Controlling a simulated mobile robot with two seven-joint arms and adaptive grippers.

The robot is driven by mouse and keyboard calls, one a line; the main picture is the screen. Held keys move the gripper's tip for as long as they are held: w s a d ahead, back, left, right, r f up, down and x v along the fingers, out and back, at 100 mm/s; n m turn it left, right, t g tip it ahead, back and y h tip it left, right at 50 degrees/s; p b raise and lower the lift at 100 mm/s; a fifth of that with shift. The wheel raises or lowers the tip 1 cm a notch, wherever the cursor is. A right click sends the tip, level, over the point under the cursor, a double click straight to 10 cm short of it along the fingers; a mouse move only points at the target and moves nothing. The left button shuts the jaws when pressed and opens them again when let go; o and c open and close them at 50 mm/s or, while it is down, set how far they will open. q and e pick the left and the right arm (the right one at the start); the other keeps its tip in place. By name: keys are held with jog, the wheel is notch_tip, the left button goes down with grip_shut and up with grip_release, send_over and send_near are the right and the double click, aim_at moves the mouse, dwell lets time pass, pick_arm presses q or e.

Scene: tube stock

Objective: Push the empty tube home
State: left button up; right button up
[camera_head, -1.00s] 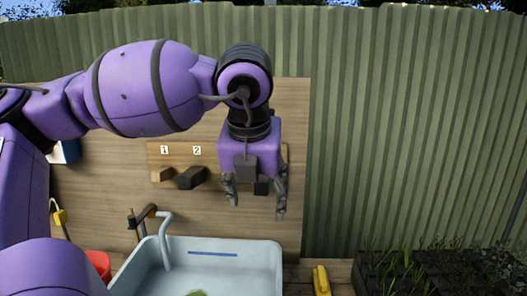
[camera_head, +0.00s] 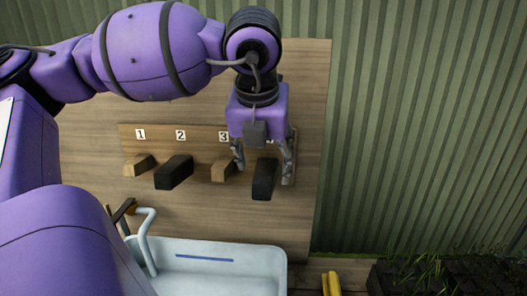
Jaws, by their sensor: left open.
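A wooden rack strip (camera_head: 205,140) on the back panel carries a row of blocky pieces, which may be the tubes. A short tan piece (camera_head: 138,166) is under label 1, a longer dark one (camera_head: 174,172) under label 2, and a tan one (camera_head: 222,171) under label 3. Another dark piece (camera_head: 264,180) sits at the right end, its label mostly hidden by my gripper. My left gripper (camera_head: 263,168) is open and points down, its fingers to either side of this right-end piece in the picture. I cannot tell contact, or which tube is empty. My right gripper is out of view.
A pale basin (camera_head: 262,268) with a curved tap (camera_head: 144,240) stands below the panel (camera_head: 80,140). A yellow object (camera_head: 331,284) lies right of the basin, with dark plant trays (camera_head: 400,280) further right. A corrugated green fence (camera_head: 420,130) is behind.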

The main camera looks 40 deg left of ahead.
aim_at(265, 169)
pick_arm(q)
jog(key=x, duration=0.6)
jog(key=shift+f, duration=0.1)
jog(key=c, duration=1.3)
jog(key=shift+o, duration=0.2)
jog(key=shift+w+a+f+b, duration=0.15)
jog(key=shift+w+a+b, duration=0.4)
jog(key=shift+w, duration=0.1)
jog(key=o, duration=1.2)
